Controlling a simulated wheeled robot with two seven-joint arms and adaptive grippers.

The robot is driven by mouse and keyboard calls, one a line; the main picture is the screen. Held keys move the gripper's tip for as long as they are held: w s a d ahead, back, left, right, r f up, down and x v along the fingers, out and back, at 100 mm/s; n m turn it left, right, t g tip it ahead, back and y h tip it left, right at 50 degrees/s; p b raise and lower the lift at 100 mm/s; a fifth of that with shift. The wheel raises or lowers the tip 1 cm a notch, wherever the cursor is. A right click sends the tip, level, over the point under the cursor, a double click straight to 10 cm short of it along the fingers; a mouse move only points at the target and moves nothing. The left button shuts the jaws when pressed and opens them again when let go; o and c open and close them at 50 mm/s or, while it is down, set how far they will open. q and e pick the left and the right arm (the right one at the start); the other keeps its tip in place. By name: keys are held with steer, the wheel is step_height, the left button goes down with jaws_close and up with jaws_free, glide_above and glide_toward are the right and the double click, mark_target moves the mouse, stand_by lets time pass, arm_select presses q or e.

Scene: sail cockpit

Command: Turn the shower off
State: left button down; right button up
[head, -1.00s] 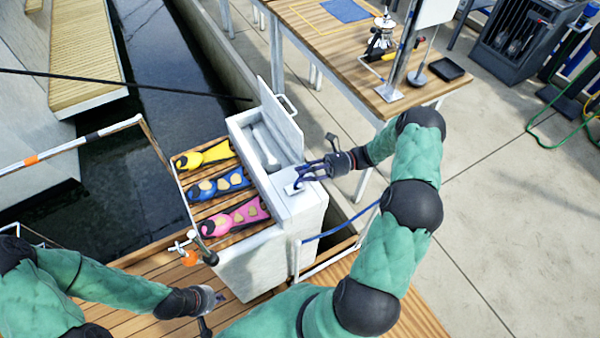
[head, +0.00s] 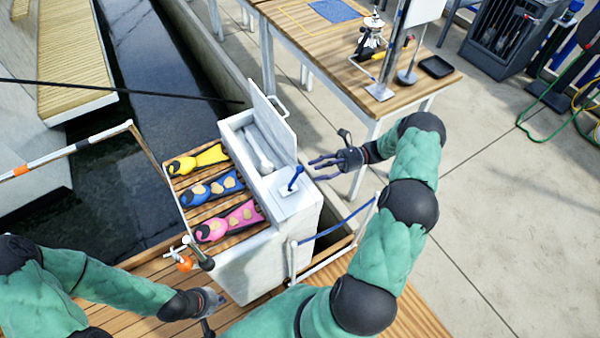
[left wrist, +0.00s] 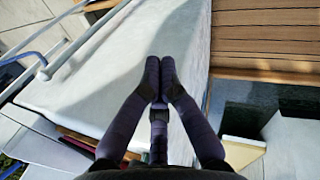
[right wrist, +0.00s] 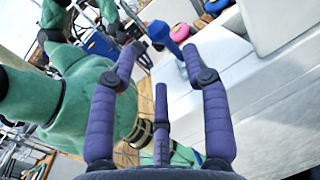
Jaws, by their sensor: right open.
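A small lever with a blue grip (head: 293,179) rises from a plate on the corner of the white locker (head: 262,262), leaning up to the right. The lever also shows in the right wrist view (right wrist: 160,33), just beyond the fingertips. My right gripper (head: 314,167) is open and empty, to the right of the lever and apart from it. The locker's lid (head: 272,117) is open, and a pale shower handset (head: 262,152) appears to lie in the recess. My left gripper (head: 218,300) is low by the locker's front left; its fingertips meet with nothing between them in the left wrist view (left wrist: 160,80).
Yellow (head: 198,159), blue (head: 212,187) and pink (head: 229,221) items lie on the slatted seat beside the locker. A wooden table (head: 345,65) with a stove stands behind. A blue-topped rail (head: 345,218) runs close right of the locker. Paved floor lies open at right.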

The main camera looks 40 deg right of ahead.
arm_select(q)
steer(key=shift+a, duration=0.75)
arm_select(e)
steer(key=v, duration=0.4)
steer(key=shift+s+d, duration=0.15)
steer(key=shift+d, duration=0.05)
